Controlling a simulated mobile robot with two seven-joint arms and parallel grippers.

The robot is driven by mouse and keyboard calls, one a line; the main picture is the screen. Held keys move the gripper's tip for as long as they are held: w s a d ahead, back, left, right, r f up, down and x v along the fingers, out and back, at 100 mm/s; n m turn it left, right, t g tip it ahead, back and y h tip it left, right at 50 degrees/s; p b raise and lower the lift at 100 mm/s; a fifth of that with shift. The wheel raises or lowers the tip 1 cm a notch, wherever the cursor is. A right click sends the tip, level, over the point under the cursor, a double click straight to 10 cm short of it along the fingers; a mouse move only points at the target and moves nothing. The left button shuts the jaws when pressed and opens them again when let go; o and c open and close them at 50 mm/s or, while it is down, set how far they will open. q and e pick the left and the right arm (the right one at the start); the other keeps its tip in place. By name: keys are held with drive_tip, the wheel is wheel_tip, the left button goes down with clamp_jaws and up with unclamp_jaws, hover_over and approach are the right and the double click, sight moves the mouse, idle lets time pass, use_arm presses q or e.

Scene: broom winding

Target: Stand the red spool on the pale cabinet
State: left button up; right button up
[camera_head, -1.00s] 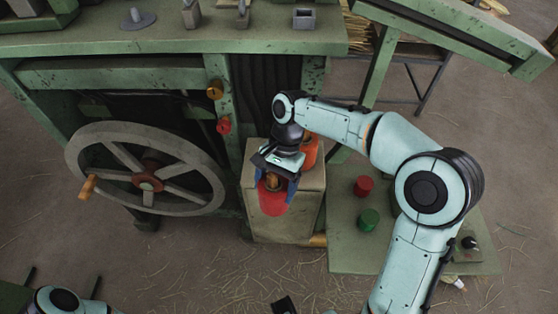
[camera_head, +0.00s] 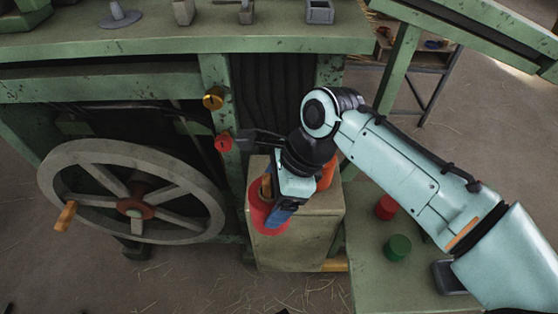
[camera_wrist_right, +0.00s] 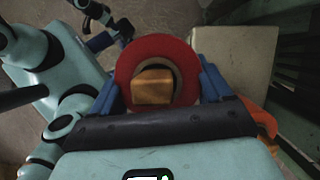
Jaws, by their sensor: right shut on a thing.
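The red spool (camera_head: 262,212), with a brown wooden core in its middle, is between the fingers of my right gripper (camera_head: 271,205). In the right wrist view the red spool (camera_wrist_right: 125,70) shows as a ring between the two blue fingers. The pale cabinet (camera_head: 305,235) stands below and to the right of it. The spool is at the cabinet's left edge in the head view; I cannot tell if it touches the top. My left gripper (camera_wrist_right: 110,35) shows small and dark in the right wrist view, its opening unclear.
An orange thing (camera_head: 327,172) is on the cabinet behind my right gripper. The green machine with a large handwheel (camera_head: 135,212) is to the left. A red (camera_head: 386,207) and a green piece (camera_head: 398,247) sit on a low green platform to the right.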

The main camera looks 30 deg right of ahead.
drive_tip(key=w+d+p, duration=0.2)
drive_tip(key=w+d, duration=0.5)
drive_tip(key=w, duration=0.5)
drive_tip(key=shift+w+d+f+b, duration=0.15)
drive_tip(key=shift+f+b, duration=0.6)
drive_tip(key=shift+f, duration=0.9)
drive_tip(key=shift+w+d+f+b, duration=0.15)
drive_tip(key=shift+f+b, duration=0.6)
drive_tip(key=shift+f, duration=0.9)
drive_tip(key=shift+d+f, duration=0.1)
drive_tip(key=shift+f, duration=0.25)
drive_tip(key=shift+w+r, duration=0.1)
